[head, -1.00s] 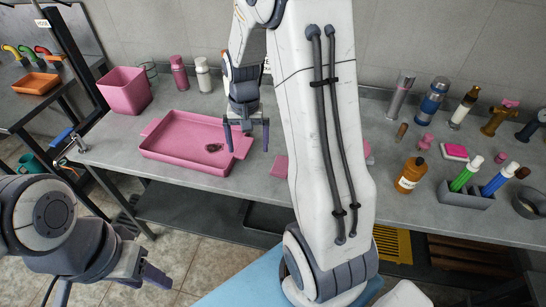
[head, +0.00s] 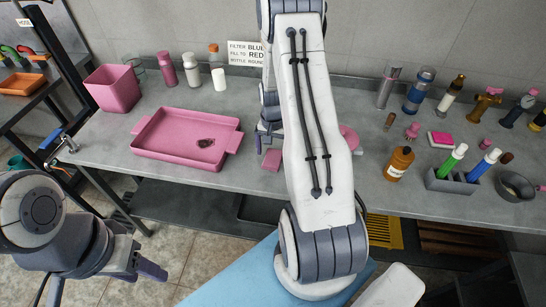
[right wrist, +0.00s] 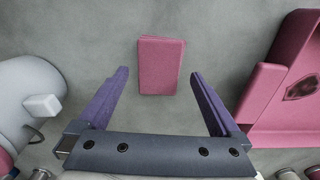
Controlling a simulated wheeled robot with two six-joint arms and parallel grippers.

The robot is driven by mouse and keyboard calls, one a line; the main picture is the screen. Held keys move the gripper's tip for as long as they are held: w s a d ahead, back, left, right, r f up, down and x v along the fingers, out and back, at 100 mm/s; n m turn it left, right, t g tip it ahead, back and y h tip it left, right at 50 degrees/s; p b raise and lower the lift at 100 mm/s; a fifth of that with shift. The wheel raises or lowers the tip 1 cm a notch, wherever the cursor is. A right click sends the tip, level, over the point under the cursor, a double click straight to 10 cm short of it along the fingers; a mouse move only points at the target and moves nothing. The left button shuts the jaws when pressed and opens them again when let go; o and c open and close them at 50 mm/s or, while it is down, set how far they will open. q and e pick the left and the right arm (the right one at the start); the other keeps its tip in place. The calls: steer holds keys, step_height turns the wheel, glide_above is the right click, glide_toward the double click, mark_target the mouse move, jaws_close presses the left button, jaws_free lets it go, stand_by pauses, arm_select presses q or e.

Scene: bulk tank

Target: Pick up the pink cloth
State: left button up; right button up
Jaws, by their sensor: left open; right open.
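The pink cloth (head: 271,160) is a small folded rectangle lying flat on the grey counter, right of the pink tray. It also shows in the right wrist view (right wrist: 161,66), beyond and between my right gripper's fingers. My right gripper (head: 268,140) is open and empty above the counter near the cloth, partly hidden by my arm in the head view. In the right wrist view its two purple fingers (right wrist: 160,80) stand apart, on either side of the cloth's near end. My left gripper (head: 140,272) is open and empty, low in front of the counter at the left.
The pink tray (head: 178,150) with a dark stain lies left of the cloth. A pink bin (head: 112,88) and bottles stand behind. A pink round object (head: 349,138) is partly hidden by my arm. A brown bottle (head: 398,163) and grey caddy (head: 452,184) stand right.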

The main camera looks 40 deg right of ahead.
mark_target(273, 157)
steer(key=shift+f, duration=0.85)
steer(key=c, duration=1.3)
steer(key=shift+o, duration=0.2)
step_height(273, 157, up, 10)
steer(key=b, duration=0.1)
